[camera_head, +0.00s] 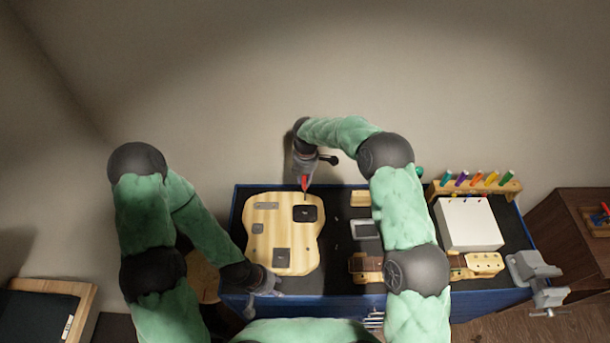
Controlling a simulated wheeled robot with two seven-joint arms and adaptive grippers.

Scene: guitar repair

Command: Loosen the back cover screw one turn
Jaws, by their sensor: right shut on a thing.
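The pale wooden guitar body (272,242) lies flat on the dark bench top, with several dark covers on it. The black back cover (311,213) is at its upper right; its screws are too small to make out. My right gripper (304,174) is shut on a red-handled screwdriver (304,184), pointing down at the upper edge of this cover. I cannot tell whether the tip touches a screw. My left gripper (272,287) is low at the body's lower left edge; its fingers are too small and dark to read.
A screwdriver rack (474,188) with coloured handles stands at the back right, behind a white box (468,224). A grey vise (534,268) is on the right edge. A small grey tray (364,230) and wooden parts lie right of the body.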

